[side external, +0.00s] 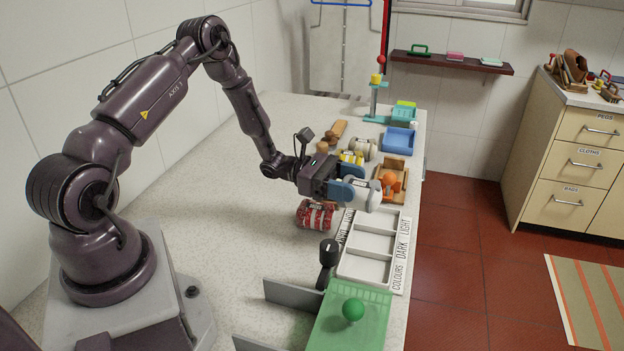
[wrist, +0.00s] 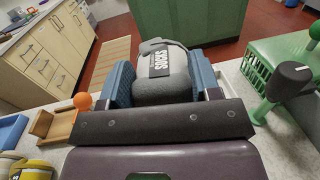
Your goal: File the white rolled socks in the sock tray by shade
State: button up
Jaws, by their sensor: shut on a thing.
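My gripper (side external: 352,184) is shut on a pale rolled pair of socks (side external: 361,195). The roll looks white in the side view and greyer in the wrist view (wrist: 163,78), where its dark SOCKS label shows between the blue fingers. It is held in the air above the worktop, near the far end of the sock tray (side external: 341,268). The white tray has compartments in a row, marked LIGHT at the far end, DARK in the middle and COLOURS at the near end. The compartments look empty. Red rolled socks (side external: 316,214) lie left of the tray.
Yellow-striped rolled socks (side external: 350,158) and a cream roll (side external: 363,148) lie behind my gripper. A wooden holder with an orange ball (side external: 390,180) and a blue tray (side external: 398,140) stand beyond. A green basket (side external: 345,325) and a black-knobbed post (side external: 328,252) flank the tray's near end.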

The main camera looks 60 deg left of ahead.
jog(key=w+a+n+t+y, duration=0.2)
jog(key=w, duration=0.6)
jog(key=shift+s+a+f, duration=0.1)
jog(key=shift+s+f, duration=0.05)
jog(key=shift+f, duration=1.45)
jog(key=shift+s+a+f, duration=0.1)
jog(key=shift+f, duration=1.5)
jog(key=o, duration=0.9)
